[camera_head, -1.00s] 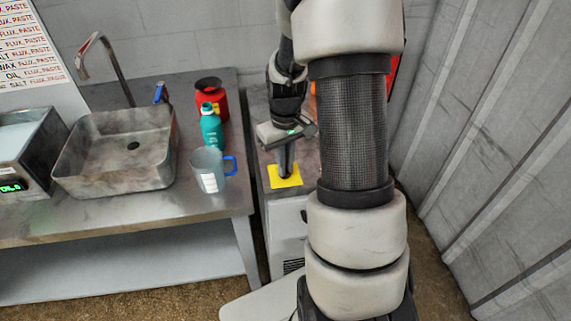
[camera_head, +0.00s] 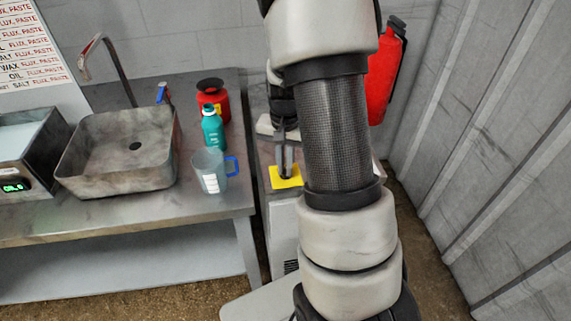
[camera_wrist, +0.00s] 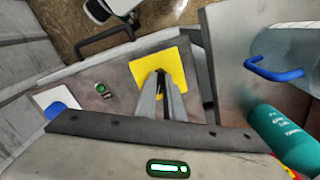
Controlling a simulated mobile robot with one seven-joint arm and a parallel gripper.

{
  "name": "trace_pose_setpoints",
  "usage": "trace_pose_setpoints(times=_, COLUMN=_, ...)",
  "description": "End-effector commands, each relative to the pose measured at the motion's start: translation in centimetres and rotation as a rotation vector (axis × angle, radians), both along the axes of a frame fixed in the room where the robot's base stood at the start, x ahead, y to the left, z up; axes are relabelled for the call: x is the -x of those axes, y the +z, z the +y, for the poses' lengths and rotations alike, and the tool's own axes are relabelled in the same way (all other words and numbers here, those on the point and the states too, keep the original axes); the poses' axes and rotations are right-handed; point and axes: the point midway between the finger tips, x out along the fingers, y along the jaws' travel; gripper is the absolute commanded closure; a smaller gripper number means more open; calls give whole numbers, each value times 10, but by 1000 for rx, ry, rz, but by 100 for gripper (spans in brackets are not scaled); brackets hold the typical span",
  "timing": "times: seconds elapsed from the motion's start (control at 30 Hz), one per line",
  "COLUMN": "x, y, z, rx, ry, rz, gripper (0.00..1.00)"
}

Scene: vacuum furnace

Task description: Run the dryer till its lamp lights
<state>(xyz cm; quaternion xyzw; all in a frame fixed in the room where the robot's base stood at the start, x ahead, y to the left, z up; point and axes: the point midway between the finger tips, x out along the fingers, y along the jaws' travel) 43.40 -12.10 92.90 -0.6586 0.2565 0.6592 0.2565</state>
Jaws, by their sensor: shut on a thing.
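A grey cabinet (camera_head: 284,220) with a vent low on its front stands right of the sink bench; I cannot tell for sure that it is the dryer. A yellow square (camera_head: 286,178) lies on its top, also in the wrist view (camera_wrist: 172,62). My gripper (camera_head: 287,172) points down over the square, its fingers close together. In the wrist view my gripper (camera_wrist: 161,84) is shut on a small dark part (camera_wrist: 161,75) at the square, mostly hidden between the fingertips. A small round fitting with a green face (camera_wrist: 101,90) sits on the top beside the square.
Left of the cabinet, the bench holds a sink (camera_head: 118,150), a clear jug with blue handle (camera_head: 210,172), a teal bottle (camera_head: 213,130), a red container (camera_head: 214,103) and a device with a green readout (camera_head: 14,187). A red extinguisher (camera_head: 384,75) and ribbed wall are right.

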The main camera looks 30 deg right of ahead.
Motion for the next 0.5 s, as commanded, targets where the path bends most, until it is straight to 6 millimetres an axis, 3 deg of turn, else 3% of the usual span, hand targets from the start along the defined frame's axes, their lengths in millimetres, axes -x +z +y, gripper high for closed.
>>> trace_pose_setpoints(times=0.5, x=-1, y=1, z=0, rx=1, ry=-78, rz=-2, gripper=100)
